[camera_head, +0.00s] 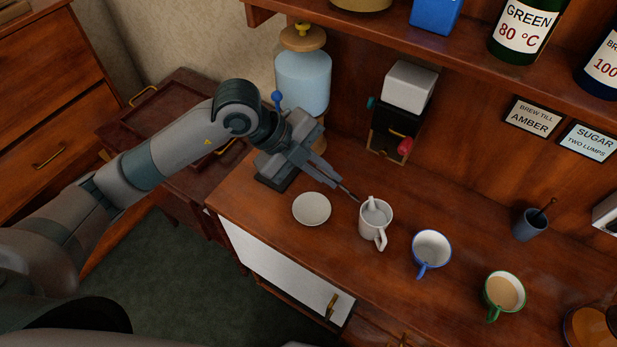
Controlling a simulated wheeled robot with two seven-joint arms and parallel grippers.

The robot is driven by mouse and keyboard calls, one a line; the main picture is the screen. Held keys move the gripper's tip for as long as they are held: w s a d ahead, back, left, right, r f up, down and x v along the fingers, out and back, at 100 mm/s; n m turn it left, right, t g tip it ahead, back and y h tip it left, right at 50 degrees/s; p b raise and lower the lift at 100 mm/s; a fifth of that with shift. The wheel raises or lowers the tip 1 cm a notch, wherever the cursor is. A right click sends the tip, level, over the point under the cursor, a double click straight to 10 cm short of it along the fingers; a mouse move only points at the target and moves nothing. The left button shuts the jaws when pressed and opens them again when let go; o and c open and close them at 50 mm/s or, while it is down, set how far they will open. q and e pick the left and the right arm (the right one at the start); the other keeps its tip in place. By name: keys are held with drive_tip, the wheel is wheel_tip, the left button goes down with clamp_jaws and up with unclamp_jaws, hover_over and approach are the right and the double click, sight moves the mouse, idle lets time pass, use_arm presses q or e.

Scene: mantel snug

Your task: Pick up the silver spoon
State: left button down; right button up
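My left gripper (337,181) reaches in from the left over the counter, its fingers pointing at the white mug (366,226). A thin grey rod, which looks like the handle of the silver spoon (350,193), runs from the fingertips to the mug's rim. A greyish shape inside the mug may be the spoon's bowl. The fingers look close together at the handle's end, but whether they are closed on it is too small to tell. My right gripper is not in view.
A white saucer (311,209) lies left of the mug. A blue-rimmed cup (431,249) and a green-rimmed cup of milky drink (504,293) stand to the right. A blue-grey pot (529,225) holds a dark stick. A glass jar (303,82) and a shelf (450,62) are behind.

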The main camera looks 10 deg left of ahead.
use_arm(q)
drive_tip(key=shift+d+r, duration=0.3)
drive_tip(key=shift+d, duration=0.15)
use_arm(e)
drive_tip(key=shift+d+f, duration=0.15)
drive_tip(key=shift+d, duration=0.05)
use_arm(q)
drive_tip(key=shift+s, duration=0.1)
